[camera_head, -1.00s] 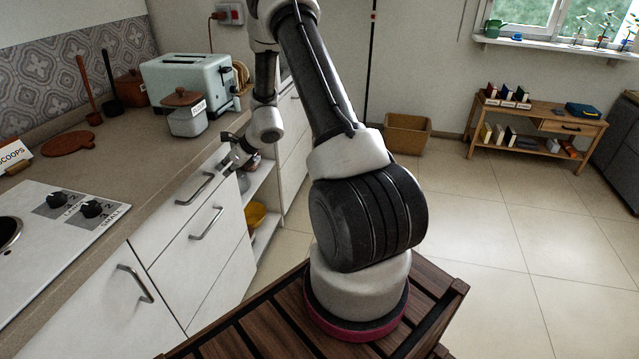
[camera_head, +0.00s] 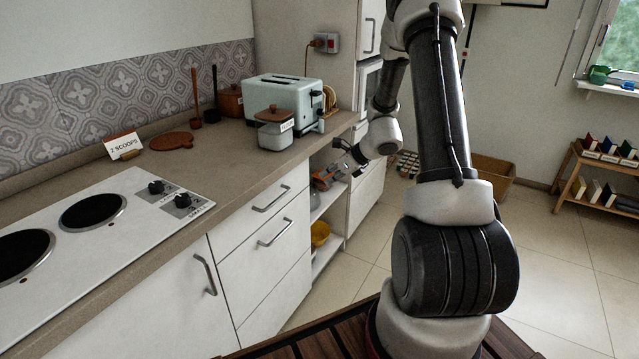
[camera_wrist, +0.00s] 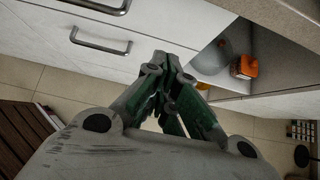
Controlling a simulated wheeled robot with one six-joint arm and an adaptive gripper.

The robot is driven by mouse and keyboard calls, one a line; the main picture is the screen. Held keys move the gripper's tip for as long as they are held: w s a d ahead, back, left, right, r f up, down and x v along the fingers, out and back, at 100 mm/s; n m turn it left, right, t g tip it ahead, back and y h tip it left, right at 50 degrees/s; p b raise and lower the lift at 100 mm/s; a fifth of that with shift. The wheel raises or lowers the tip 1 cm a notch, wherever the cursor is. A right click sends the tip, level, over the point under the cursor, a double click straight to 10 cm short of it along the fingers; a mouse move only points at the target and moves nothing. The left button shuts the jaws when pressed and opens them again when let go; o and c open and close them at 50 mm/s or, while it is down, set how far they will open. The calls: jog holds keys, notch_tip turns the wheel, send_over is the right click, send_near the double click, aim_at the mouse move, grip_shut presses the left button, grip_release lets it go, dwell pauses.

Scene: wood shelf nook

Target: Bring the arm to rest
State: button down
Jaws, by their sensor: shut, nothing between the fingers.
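My gripper (camera_head: 342,168) is at the end of my bent arm, in front of the open shelf compartment beside the drawers in the head view. In the wrist view my gripper (camera_wrist: 172,95) has its fingers together with nothing between them. It points toward the white drawer fronts and appears apart from them. My arm is bent, with the forearm hanging down on the left of the upper link.
The open shelf (camera_head: 328,212) holds an orange item (camera_wrist: 245,66) and a yellow bowl (camera_head: 319,233). Drawer handles (camera_head: 272,198) stick out nearby. The counter (camera_head: 230,155) carries a toaster (camera_head: 285,100) and a lidded canister (camera_head: 274,130). Tiled floor (camera_head: 362,262) is free.

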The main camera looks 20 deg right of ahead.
jog(key=shift+s+d+r, duration=0.15)
jog(key=shift+s+r, duration=0.15)
jog(key=s+a+r+n+g+y, duration=0.1)
jog(key=s+a+r+n+g, duration=0.15)
jog(key=s+n, duration=0.55)
jog(key=s+a+r+n+g, duration=0.1)
jog(key=s+r+n+g, duration=0.2)
jog(key=s+n, duration=0.5)
jog(key=s+r+n+t+h, duration=0.2)
jog(key=s+r+n+h, duration=0.4)
jog(key=s+r+n, duration=0.7)
jog(key=s+r, duration=0.5)
jog(key=r, duration=0.2)
jog(key=shift+a, duration=0.4)
jog(key=shift+s+r+t, duration=0.1)
jog(key=shift+t, duration=0.15)
